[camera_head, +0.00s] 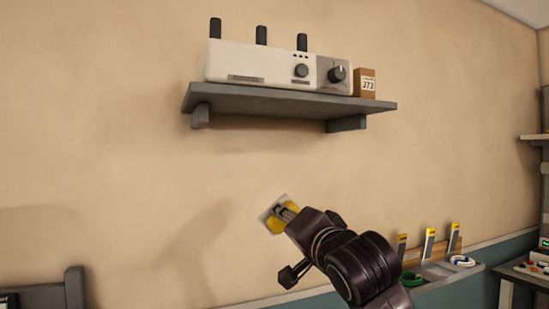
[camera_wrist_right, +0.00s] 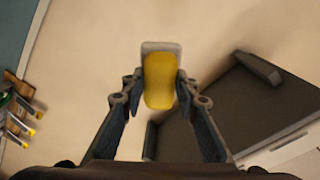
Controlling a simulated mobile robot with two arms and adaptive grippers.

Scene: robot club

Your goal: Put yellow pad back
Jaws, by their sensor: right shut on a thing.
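The yellow pad (camera_head: 271,225) shows at the tip of my right gripper (camera_head: 286,212), in front of the bare wall below the shelf. A pale, roughly square plate (camera_head: 281,202) shows around the pad's edges. In the right wrist view the yellow pad (camera_wrist_right: 159,82) sits between the two fingers of my right gripper (camera_wrist_right: 160,92), which is shut on it. The pale plate (camera_wrist_right: 161,46) shows past the pad's far end. I cannot tell whether the plate touches the wall or the pad. My left gripper is not in view.
A grey wall shelf (camera_head: 270,98) above carries a white device with antennas (camera_head: 250,63) and a small brown box (camera_head: 365,83). At lower right are a holder with yellow-topped strips (camera_head: 429,243) and a bench (camera_head: 530,272). The wall around my gripper is clear.

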